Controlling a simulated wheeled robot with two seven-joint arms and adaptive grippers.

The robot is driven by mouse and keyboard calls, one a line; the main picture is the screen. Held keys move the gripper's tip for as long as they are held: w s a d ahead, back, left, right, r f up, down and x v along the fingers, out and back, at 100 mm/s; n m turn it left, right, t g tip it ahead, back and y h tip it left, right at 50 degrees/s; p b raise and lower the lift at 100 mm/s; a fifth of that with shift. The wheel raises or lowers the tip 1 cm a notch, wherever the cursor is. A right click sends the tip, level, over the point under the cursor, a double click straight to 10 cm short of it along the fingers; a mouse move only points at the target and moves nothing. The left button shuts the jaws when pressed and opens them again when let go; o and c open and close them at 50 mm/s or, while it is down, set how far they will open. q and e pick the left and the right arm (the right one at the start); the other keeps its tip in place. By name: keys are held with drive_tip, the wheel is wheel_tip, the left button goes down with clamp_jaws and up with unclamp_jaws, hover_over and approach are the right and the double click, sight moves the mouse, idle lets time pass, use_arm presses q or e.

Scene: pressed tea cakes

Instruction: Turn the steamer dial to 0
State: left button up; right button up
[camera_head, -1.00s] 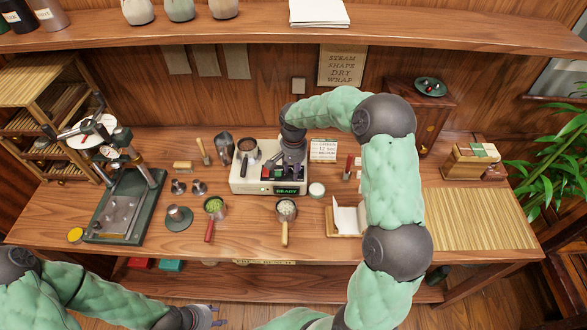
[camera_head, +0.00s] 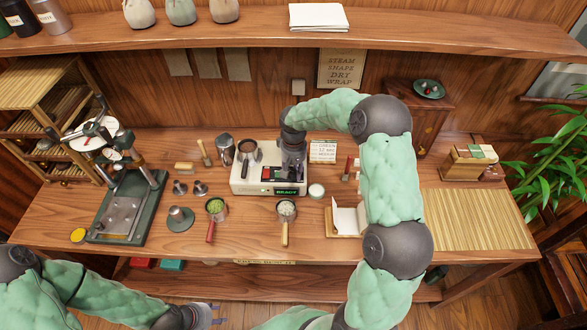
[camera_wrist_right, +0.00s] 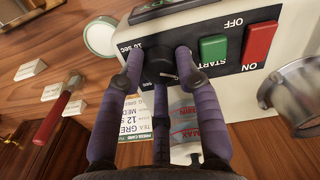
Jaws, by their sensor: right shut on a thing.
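The steamer (camera_head: 240,182) is a pale box on the table, with a green-lit READY display (camera_head: 286,191). My right gripper (camera_head: 288,171) points down over its top panel. In the right wrist view, its purple fingers (camera_wrist_right: 160,70) are closed around the dark round dial (camera_wrist_right: 163,60). A "10 SEC" mark shows beside the dial. Part of another "SEC" mark shows near it. The fingers cover much of the dial, and I cannot read its setting. My left gripper (camera_head: 208,315) is low at the bottom edge, away from the steamer; its jaws are too small to judge.
A green START button (camera_wrist_right: 213,50) and a red ON/OFF switch (camera_wrist_right: 259,45) sit beside the dial. A metal cup (camera_head: 247,147) stands on the steamer's left. Handled cups (camera_head: 216,207) stand in front. A small card (camera_head: 323,151) stands right of my gripper.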

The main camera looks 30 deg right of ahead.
sight(293, 172)
drive_tip(key=n+p, duration=0.1)
drive_tip(key=n, duration=0.4)
drive_tip(key=shift+n, duration=0.3)
idle(0.4)
drive_tip(key=o, duration=0.9)
drive_tip(key=shift+c, duration=0.2)
wheel_tip(293, 172, up, 12)
drive_tip(key=shift+p, duration=0.3)
